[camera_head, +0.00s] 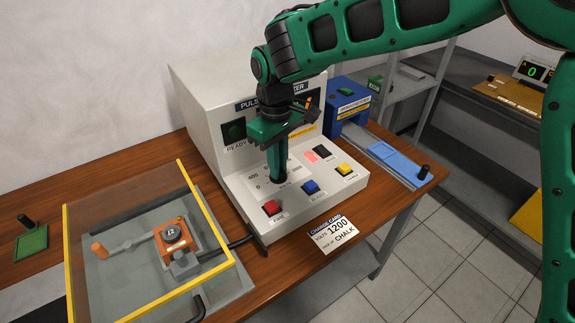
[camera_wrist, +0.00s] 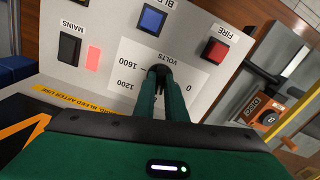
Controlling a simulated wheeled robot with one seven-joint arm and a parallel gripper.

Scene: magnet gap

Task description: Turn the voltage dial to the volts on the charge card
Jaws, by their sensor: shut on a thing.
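The voltage dial is a black knob (camera_wrist: 158,72) on a white scale plate marked VOLTS. In the wrist view 0, 1200 and 1600 show around it; 400 and 0 show in the head view. My gripper (camera_head: 280,180) points down at the sloped panel and is shut on the dial; its green fingers also show in the wrist view (camera_wrist: 166,88). The fingers hide much of the dial, and I cannot tell where its pointer stands.
The red FIRE button (camera_head: 272,208), blue button (camera_head: 310,187) and yellow button (camera_head: 345,169) sit close around the dial. A clear yellow-edged guard (camera_head: 150,240) stands left over an orange fixture. A blue machine (camera_head: 350,105) stands at the back right.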

